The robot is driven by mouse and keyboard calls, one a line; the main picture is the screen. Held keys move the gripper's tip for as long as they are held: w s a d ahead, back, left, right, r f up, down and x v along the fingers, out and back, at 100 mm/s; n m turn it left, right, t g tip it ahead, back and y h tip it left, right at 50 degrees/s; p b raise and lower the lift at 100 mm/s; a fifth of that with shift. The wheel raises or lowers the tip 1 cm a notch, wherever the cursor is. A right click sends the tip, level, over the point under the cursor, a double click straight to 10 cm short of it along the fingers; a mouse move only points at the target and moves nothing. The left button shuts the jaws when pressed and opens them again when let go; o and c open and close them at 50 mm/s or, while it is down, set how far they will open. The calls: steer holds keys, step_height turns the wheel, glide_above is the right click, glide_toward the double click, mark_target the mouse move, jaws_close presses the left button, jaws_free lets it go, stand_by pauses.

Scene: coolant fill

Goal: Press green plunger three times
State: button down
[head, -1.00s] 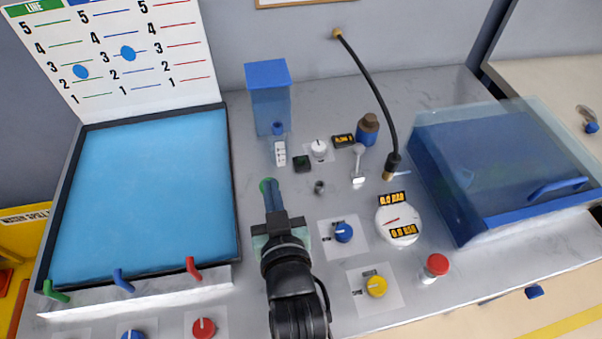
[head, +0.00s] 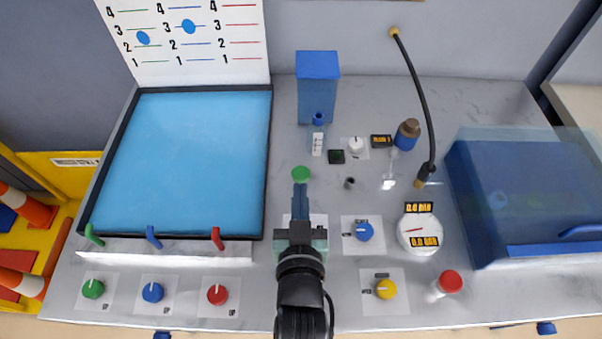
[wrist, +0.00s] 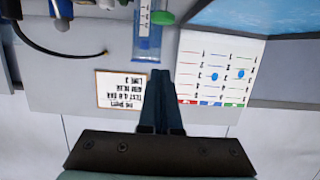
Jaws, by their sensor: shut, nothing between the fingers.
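The green plunger (head: 301,174) is a round green cap on the grey worktop, right of the wide blue panel. My gripper (head: 300,188) is shut and empty, and its narrow blue fingers point at the cap from the near side. In the head view the fingertips overlap or meet the cap's near edge; I cannot tell whether they touch it. In the wrist view a green disc (wrist: 163,17) shows at the top, apart from my fingertips (wrist: 158,72) in the picture. My arm hides the worktop in front of the plunger.
A blue reservoir (head: 318,90) stands behind the plunger. A blue knob (head: 364,232), a yellow knob (head: 386,289), a gauge (head: 418,232) and a red button (head: 451,281) are to the right. A black hose (head: 428,110) arches behind. Green, blue and red levers line the panel's front.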

steer(key=p, duration=0.1)
glide_above(301, 177)
steer(key=v, duration=0.2)
step_height(301, 177, down, 2)
steer(key=f, duration=0.2)
steer(key=shift+w+f, duration=0.3)
steer(key=shift+w, duration=0.05)
steer(key=shift+f, duration=0.9)
step_height(301, 177, down, 3)
steer(key=b, duration=0.2)
steer(key=shift+b, duration=0.3)
steer(key=shift+s, duration=0.1)
step_height(301, 177, up, 10)
steer(key=shift+r, duration=0.2)
